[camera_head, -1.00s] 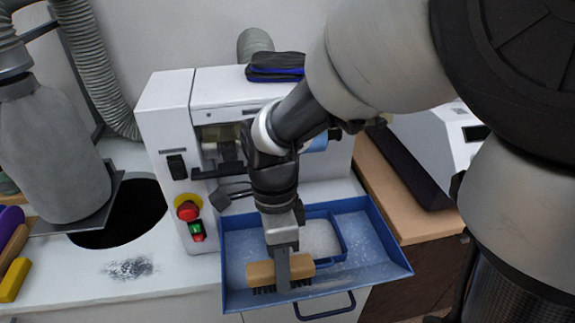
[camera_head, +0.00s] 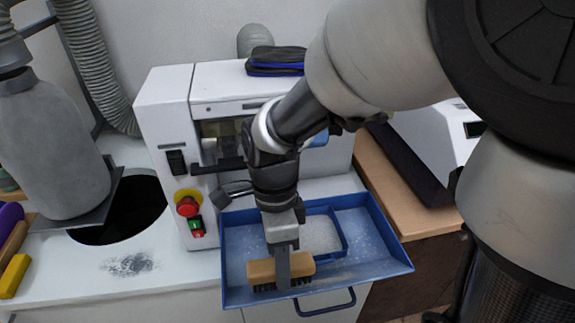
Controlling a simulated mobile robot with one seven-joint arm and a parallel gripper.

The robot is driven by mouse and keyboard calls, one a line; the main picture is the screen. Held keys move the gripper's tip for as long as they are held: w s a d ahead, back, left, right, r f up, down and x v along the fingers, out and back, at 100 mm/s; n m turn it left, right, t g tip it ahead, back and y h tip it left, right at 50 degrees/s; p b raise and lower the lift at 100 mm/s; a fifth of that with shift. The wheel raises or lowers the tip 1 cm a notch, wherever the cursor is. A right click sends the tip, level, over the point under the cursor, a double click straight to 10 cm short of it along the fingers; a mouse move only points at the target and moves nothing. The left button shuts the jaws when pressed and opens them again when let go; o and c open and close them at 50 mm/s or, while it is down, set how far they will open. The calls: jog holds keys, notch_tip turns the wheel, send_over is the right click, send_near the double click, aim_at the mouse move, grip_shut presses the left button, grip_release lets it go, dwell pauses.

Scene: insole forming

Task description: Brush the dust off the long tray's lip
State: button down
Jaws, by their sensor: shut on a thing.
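The long blue tray (camera_head: 375,238) sits in front of the white machine, with pale dust over its floor. Its front lip (camera_head: 385,276) runs along the near edge, above a dark handle (camera_head: 326,304). My gripper (camera_head: 283,275) is shut on a wooden brush (camera_head: 262,269) with dark bristles pointing down. The brush is at the tray's front left, close behind the lip. I cannot tell whether the bristles touch the tray. The gripper hides the brush's middle.
The white machine (camera_head: 165,110) with a red button (camera_head: 187,206) stands behind the tray. A round dark hole (camera_head: 130,212) and a dark dust patch (camera_head: 127,264) are on the white counter at left. A grey bottle-shaped vessel (camera_head: 52,150) stands beside the hole. A wooden ledge (camera_head: 400,205) lies right.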

jog(key=shift+f+b, duration=0.45)
jog(key=shift+f, duration=0.35)
jog(key=shift+d, duration=0.1)
jog(key=shift+w+d+r+p, duration=0.1)
jog(key=shift+w+d+p, duration=0.1)
jog(key=shift+d, duration=0.35)
jog(key=shift+w+d+r+p, duration=0.1)
jog(key=shift+d+p, duration=0.05)
jog(key=shift+d, duration=0.4)
jog(key=shift+w+d+f+p, duration=0.1)
jog(key=shift+w+d+p, duration=0.2)
jog(key=shift+d, duration=1.25)
jog(key=shift+w+d+f+p, duration=0.15)
jog(key=shift+w+d, duration=0.3)
jog(key=shift+d, duration=1.15)
jog(key=shift+w+d+r+p, duration=0.1)
jog(key=shift+w+d+p, duration=0.2)
jog(key=shift+d, duration=1.25)
jog(key=shift+w+d+p, duration=0.2)
jog(key=shift+d+p, duration=0.05)
jog(key=shift+d, duration=0.45)
jog(key=shift+w+d+p, duration=0.15)
jog(key=shift+d+p, duration=0.05)
jog(key=shift+d, duration=0.5)
